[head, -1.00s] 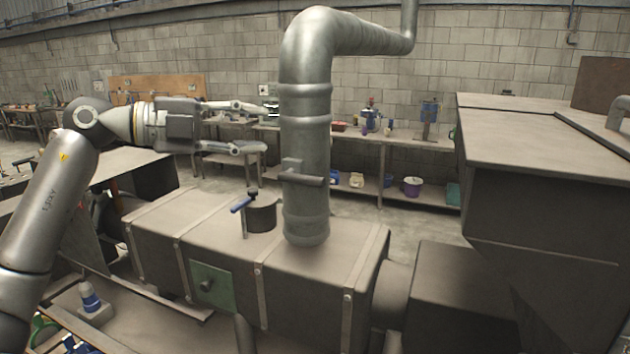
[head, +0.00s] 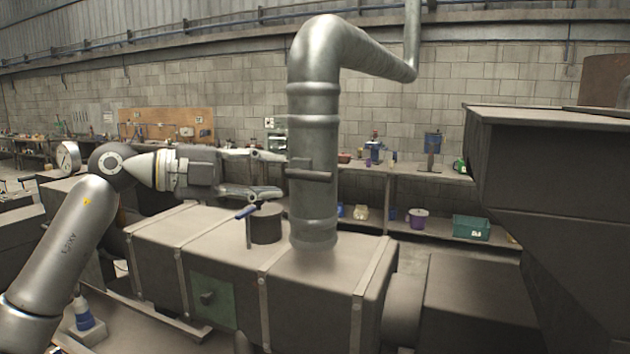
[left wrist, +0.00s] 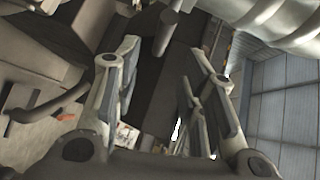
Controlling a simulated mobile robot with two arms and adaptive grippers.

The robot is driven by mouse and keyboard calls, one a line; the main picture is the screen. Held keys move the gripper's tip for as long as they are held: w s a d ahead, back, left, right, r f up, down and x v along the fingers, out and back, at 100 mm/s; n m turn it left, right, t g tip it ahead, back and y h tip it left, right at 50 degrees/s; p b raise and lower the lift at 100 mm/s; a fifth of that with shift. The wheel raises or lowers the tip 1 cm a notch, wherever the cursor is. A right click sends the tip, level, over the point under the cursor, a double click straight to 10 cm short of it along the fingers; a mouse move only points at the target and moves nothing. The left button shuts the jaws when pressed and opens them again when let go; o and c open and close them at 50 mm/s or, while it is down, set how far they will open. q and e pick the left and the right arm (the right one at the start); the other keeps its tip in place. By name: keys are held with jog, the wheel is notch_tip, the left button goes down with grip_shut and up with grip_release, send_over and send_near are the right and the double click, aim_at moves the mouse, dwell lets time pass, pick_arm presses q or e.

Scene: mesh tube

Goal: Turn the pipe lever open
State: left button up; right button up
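The large grey metal pipe (head: 313,205) rises from a box-shaped duct and bends right at the top. Its dark lever (head: 309,175) is a short bar lying about level across the front of the pipe, with a small bracket at its left. My left gripper (head: 277,174) is open and empty just left of the lever, its fingers pointing right. In the left wrist view the fingers (left wrist: 167,55) are spread. A dark rounded bar, probably the lever (left wrist: 166,30), shows between the fingertips, seemingly beyond them. The pipe (left wrist: 265,18) is at top right. Contact cannot be confirmed.
A short dark cylinder (head: 266,226) and a blue-handled valve (head: 247,213) stand on the duct (head: 215,235) below my gripper. A large dark metal housing (head: 550,180) fills the right side. Workbenches line the back wall.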

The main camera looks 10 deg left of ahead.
aim_at(311, 175)
pick_arm(q)
jog(key=p+x, duration=0.3)
jog(key=x, duration=0.5)
jog(key=shift+r, duration=0.2)
jog(key=shift+w+d+f, duration=0.3)
jog(key=shift+w+d, duration=0.1)
jog(key=shift+d, duration=0.15)
jog(key=shift+c, duration=0.5)
grip_shut()
